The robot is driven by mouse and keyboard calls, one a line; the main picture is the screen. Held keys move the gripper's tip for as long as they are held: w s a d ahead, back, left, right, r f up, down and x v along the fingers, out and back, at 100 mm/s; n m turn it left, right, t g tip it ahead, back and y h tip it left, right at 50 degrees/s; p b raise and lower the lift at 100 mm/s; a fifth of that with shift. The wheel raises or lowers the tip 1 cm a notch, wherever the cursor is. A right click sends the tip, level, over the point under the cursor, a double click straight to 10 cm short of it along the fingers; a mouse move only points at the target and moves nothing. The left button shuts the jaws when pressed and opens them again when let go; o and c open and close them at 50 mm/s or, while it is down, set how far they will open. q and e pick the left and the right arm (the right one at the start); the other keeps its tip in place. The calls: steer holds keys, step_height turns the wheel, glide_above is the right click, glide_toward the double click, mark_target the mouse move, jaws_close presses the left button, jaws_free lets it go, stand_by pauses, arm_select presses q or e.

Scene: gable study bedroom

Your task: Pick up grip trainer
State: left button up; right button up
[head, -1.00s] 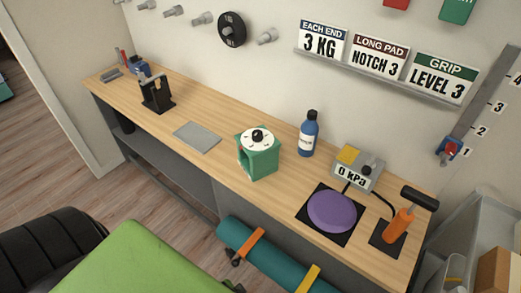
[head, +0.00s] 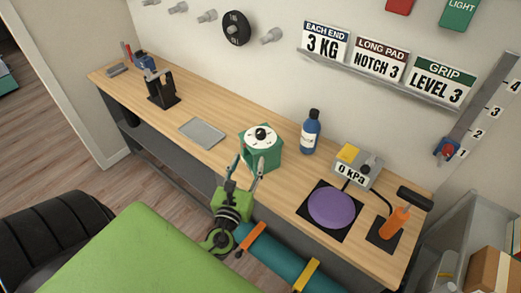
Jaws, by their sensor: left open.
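A green block with a white dial and black knob on top (head: 263,147), likely the grip trainer, stands on the wooden bench (head: 222,158). My left gripper (head: 247,168) is open, fingers pointing up toward the block's near side. It overlaps the lower front of the block in the head view; I cannot tell whether it touches. Nothing is seen between the fingers. My right gripper is not in view.
A grey plate (head: 202,133) and a black stand (head: 161,90) lie to the left. A blue bottle (head: 311,132), purple pad (head: 332,208), gauge box (head: 356,169) and orange-handled pump (head: 394,223) are to the right. A teal roll (head: 284,265) is by the bench front.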

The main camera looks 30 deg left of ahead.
mark_target(259, 136)
arm_select(q)
steer(key=shift+m, duration=0.4)
steer(key=x, duration=0.2)
steer(key=p+x, duration=0.1)
steer(key=x, duration=0.5)
steer(key=shift+d+r, duration=0.2)
steer(key=shift+r, duration=0.1)
steer(key=shift+f+p+x, duration=0.15)
steer(key=shift+p+x, duration=0.15)
steer(key=shift+x, duration=1.2)
steer(key=shift+f+p+x, duration=0.15)
steer(key=shift+p+x, duration=0.15)
steer(key=shift+x, duration=1.2)
steer(key=shift+r, duration=0.1)
jaws_close()
